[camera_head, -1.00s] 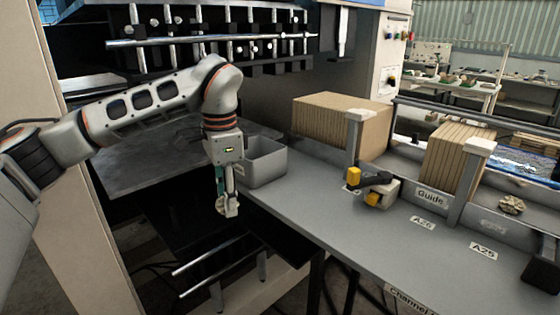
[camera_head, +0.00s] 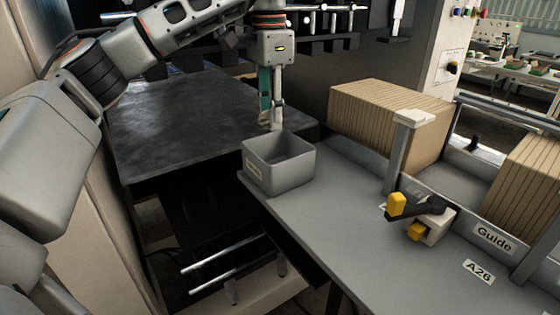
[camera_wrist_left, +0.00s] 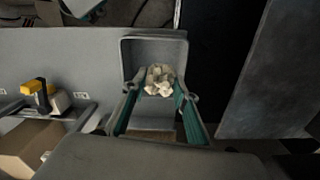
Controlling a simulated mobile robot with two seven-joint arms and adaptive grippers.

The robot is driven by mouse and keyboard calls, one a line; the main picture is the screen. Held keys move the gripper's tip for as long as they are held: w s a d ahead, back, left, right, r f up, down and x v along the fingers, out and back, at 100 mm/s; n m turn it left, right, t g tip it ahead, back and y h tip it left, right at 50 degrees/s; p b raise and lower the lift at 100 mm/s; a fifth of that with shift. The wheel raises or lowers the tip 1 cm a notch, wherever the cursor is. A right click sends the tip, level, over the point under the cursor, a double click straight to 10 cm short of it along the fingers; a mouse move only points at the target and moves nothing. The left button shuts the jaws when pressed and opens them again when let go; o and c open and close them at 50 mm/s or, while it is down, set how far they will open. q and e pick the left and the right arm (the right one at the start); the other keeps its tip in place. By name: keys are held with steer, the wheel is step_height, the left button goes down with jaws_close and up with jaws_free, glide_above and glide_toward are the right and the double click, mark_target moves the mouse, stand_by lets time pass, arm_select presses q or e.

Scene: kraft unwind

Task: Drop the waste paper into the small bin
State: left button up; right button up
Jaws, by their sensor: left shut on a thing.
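The small bin (camera_head: 268,179) is a grey open box with a label on its front, standing on the corner of the grey table. My left gripper (camera_head: 271,127) points down, its tips just above the bin's far rim in the head view. In the left wrist view, the gripper (camera_wrist_left: 160,88) is shut on the waste paper (camera_wrist_left: 158,76), a crumpled cream ball between the green-sided fingers. The ball shows against the opening of the bin (camera_wrist_left: 126,55). In the head view the paper is hard to tell from the fingertips. My right gripper is not in view.
A dark metal plate (camera_head: 190,115) lies left of the bin. A stack of brown board (camera_head: 385,115) stands to the right behind a guide rail. A yellow and black clamp (camera_head: 415,210) sits on the grey table (camera_head: 350,225). The table between bin and clamp is clear.

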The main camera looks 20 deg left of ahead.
arm_select(q)
steer(key=shift+s+f, duration=0.15)
steer(key=shift+f, duration=2.4)
steer(key=o, duration=0.8)
step_height(320, 180, up, 12)
